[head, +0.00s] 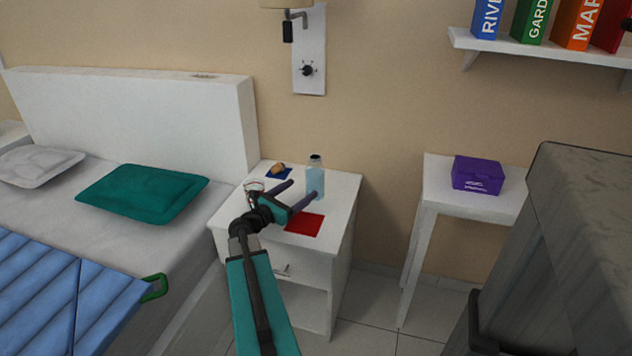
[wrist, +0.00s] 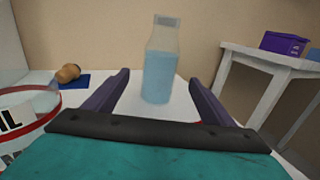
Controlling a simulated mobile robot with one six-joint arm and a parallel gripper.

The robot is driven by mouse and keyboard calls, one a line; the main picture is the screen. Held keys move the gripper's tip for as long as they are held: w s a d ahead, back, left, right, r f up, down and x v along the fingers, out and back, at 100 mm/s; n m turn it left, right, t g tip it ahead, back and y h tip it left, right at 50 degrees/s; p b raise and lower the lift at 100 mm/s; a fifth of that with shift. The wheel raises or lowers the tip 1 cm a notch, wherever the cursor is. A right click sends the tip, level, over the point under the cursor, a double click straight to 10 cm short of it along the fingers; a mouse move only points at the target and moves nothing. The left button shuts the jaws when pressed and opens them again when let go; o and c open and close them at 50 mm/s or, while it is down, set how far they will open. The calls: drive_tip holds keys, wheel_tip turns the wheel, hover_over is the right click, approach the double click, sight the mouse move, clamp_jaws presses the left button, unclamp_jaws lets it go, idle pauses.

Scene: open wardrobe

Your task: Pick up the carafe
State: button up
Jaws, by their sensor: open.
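The carafe (head: 315,178) is a clear bottle-shaped vessel with pale blue liquid, standing upright on the white nightstand (head: 342,205). In the wrist view the carafe (wrist: 160,70) stands ahead, between the lines of my two purple fingers. My gripper (head: 303,190) is open and empty, low over the nightstand, with the fingers pointing toward the carafe. In the wrist view my gripper (wrist: 158,80) has its fingers spread wider than the carafe's body.
A clear container with a red rim (wrist: 30,110) stands close to the left finger. A small brown object (wrist: 68,73) lies on a blue mat (wrist: 83,80) behind it. A red mat (head: 305,225) lies at the nightstand's front. A purple box (head: 477,175) sits on a white side table (head: 440,190).

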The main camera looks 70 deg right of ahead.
sight(309, 184)
drive_tip(key=shift+x, duration=2)
drive_tip(key=shift+d, duration=0.1)
drive_tip(key=shift+b+x, duration=0.3)
drive_tip(key=shift+x, duration=2.25)
drive_tip(key=shift+r, duration=0.1)
drive_tip(key=shift+c, duration=0.6)
drive_tip(key=shift+s, duration=0.1)
drive_tip(key=c, duration=1.5)
